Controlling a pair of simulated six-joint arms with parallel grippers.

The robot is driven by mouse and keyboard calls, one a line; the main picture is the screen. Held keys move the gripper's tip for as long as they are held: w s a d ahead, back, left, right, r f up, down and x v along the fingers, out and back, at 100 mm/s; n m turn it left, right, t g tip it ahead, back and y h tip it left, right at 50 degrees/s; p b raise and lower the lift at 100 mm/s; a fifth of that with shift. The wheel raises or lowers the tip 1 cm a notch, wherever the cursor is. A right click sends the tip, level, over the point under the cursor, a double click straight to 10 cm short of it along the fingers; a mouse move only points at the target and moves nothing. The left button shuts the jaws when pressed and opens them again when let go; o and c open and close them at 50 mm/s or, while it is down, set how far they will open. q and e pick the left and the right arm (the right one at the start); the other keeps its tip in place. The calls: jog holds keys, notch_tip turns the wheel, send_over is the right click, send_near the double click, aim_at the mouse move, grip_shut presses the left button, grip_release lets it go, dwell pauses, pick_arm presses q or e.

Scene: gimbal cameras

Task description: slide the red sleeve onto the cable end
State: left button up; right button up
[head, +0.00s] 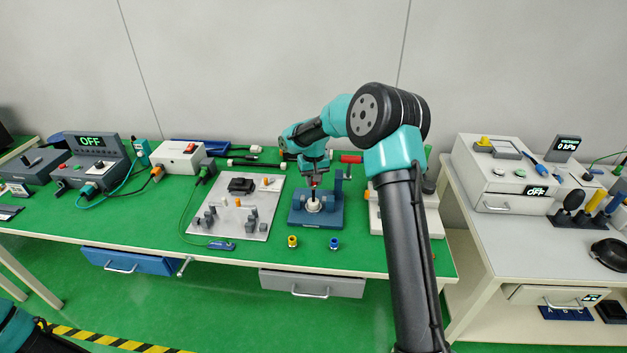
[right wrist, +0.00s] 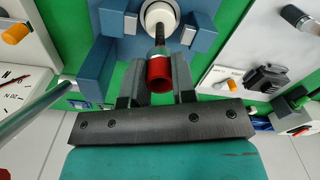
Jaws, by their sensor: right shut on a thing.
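My right gripper (right wrist: 159,82) is shut on the red sleeve (right wrist: 158,73), with one dark finger on each side. In the head view the gripper (head: 314,182) is low over a blue fixture (head: 330,219). A dark, narrow cable end (right wrist: 159,38) stands up from a white round piece (right wrist: 150,12) in that fixture. In the right wrist view the sleeve lines up with the cable end and meets or overlaps it. I cannot tell whether the tip is inside. The white piece (head: 313,206) also shows in the head view. My left gripper is out of view.
A blue upright post (head: 338,188) stands on the fixture close to the gripper. A grey board with pegs (head: 232,226) lies to the left. Yellow (head: 292,241) and blue (head: 335,243) small parts stand in front. Green bench space is free at the front.

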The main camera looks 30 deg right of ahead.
aim_at(313, 190)
jog(key=shift+f, duration=3.15)
jog(key=o, duration=1)
jog(key=shift+r, duration=0.15)
notch_tip(313, 190, up, 17)
dwell(0.8)
